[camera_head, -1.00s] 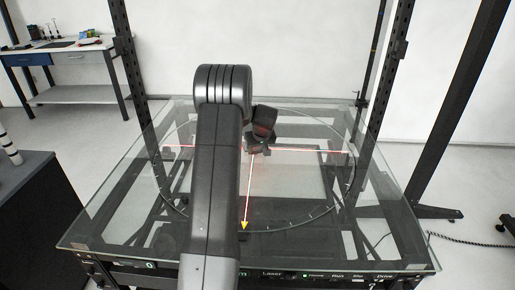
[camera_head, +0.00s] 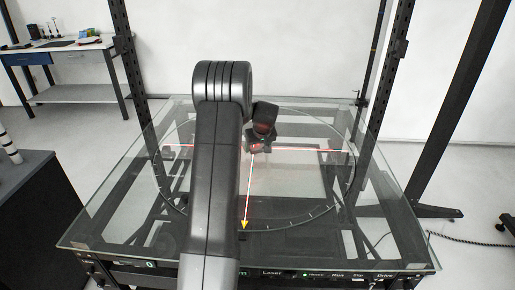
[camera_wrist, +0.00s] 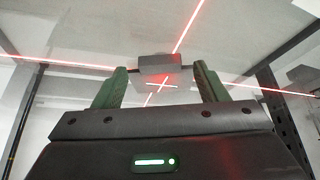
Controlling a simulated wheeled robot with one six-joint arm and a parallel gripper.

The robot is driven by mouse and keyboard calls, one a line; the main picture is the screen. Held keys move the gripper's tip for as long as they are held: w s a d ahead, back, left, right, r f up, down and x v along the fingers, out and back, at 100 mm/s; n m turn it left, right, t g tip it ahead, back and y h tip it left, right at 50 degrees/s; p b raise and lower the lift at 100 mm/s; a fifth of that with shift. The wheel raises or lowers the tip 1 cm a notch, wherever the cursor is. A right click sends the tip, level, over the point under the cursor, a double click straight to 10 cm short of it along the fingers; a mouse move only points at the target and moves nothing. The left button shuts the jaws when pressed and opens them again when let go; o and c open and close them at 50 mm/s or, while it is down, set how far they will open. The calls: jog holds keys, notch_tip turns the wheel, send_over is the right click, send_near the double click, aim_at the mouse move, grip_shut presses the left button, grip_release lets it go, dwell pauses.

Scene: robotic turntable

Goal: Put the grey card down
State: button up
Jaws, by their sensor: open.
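The grey card (camera_wrist: 163,63) shows in the wrist view as a small grey block on the glass, close to where red laser lines cross. It lies between the tips of my two green fingers, with a visible gap on each side. My gripper (camera_wrist: 161,76) is open around it. In the head view my gripper (camera_head: 260,149) points down over the far middle of the glass turntable (camera_head: 290,212). The card cannot be made out there. The gripper's exact height above the glass is hard to tell.
Red laser lines cross on the glass, one ending in a yellow arrowhead (camera_head: 244,225) toward the front. Dark upright posts (camera_head: 385,100) stand at the turntable's sides. A workbench (camera_head: 65,55) is at the back left. The right part of the glass is clear.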

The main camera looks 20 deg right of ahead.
jog(key=v, duration=1.1)
jog(key=shift+b, duration=0.45)
jog(key=p+x, duration=0.1)
jog(key=x, duration=1.1)
jog(key=shift+f, duration=0.2)
jog(key=shift+r, duration=1.9)
jog(key=shift+s, duration=0.1)
